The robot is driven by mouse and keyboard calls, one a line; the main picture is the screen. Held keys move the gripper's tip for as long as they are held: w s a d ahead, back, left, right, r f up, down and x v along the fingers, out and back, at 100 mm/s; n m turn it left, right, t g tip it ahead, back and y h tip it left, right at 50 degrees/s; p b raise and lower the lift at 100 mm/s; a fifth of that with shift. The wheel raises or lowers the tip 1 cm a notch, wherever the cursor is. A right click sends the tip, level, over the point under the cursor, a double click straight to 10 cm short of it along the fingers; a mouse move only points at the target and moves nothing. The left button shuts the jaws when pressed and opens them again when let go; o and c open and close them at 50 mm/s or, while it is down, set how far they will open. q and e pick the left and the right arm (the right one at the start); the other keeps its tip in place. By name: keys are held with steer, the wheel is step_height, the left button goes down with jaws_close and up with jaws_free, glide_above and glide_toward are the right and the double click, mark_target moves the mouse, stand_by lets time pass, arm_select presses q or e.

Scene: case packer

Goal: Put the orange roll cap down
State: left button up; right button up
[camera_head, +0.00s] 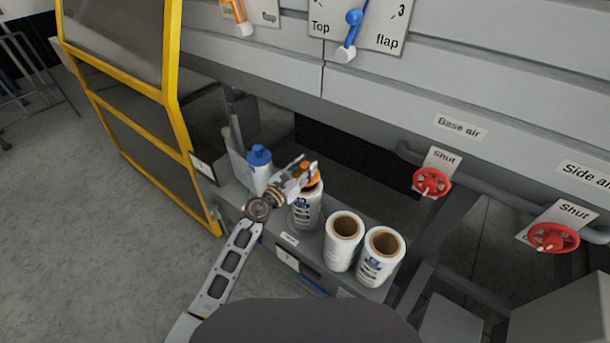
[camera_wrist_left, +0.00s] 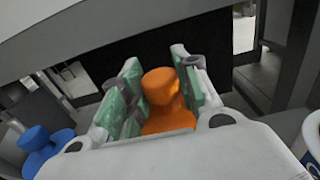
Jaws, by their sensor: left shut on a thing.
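The orange roll cap (camera_head: 314,183) is between the fingers of my left gripper (camera_head: 304,169), which is shut on it. In the left wrist view the orange cap (camera_wrist_left: 167,102) stands between the two green finger pads. In the head view the cap is right over the top of a white roll (camera_head: 306,213) on the shelf. My gripper partly covers the join, so I cannot tell whether the cap touches the roll. My right gripper is not in view.
A roll with a blue cap (camera_head: 259,155) stands to the left; that cap also shows in the left wrist view (camera_wrist_left: 44,143). Two uncapped rolls (camera_head: 343,243) (camera_head: 381,256) stand to the right on the grey shelf. Red valve wheels (camera_head: 431,182) are further right. A yellow-framed guard (camera_head: 172,100) is at left.

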arm_select(q)
step_height(320, 180, down, 2)
steer(key=shift+f+b, duration=0.2)
steer(key=shift+b, duration=0.45)
steer(key=shift+f, duration=0.45)
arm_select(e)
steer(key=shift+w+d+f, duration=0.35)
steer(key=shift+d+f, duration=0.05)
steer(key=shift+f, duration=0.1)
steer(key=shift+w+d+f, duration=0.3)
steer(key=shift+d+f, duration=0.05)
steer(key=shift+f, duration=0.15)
arm_select(q)
steer(key=shift+f+b, duration=0.1)
steer(key=shift+b, duration=0.25)
steer(key=o, duration=1.2)
steer(key=shift+c, duration=0.2)
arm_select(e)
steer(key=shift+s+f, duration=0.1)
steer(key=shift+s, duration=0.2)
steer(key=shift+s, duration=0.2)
